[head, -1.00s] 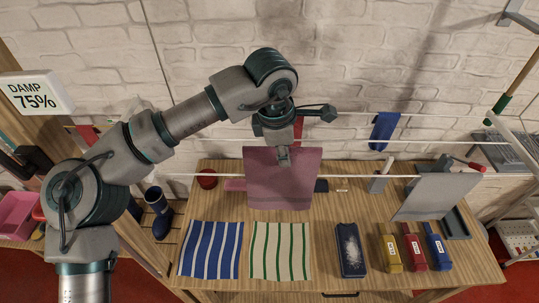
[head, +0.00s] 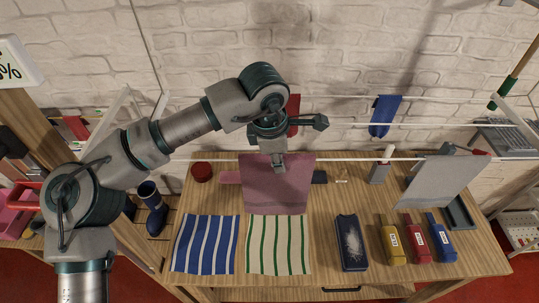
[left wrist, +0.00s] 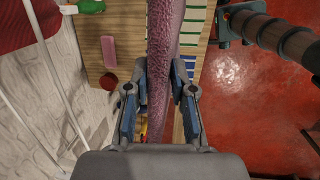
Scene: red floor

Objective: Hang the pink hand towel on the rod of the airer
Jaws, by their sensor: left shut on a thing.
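The pink hand towel (head: 275,188) hangs as a flat sheet from my left gripper (head: 278,164), which is shut on its upper edge. In the left wrist view the towel (left wrist: 162,70) runs edge-on between the fingers. The airer's white front rod (head: 365,159) passes level with the towel's top edge in the head view. The towel hides part of this rod there, and I cannot tell whether they touch. In the left wrist view white rods (left wrist: 46,75) lie left of the towel, apart from it. My right gripper is not seen.
A grey cloth (head: 440,182) hangs at the right; blue (head: 384,115) and red (head: 293,113) cloths hang behind. A red jar (head: 202,172) stands at the left.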

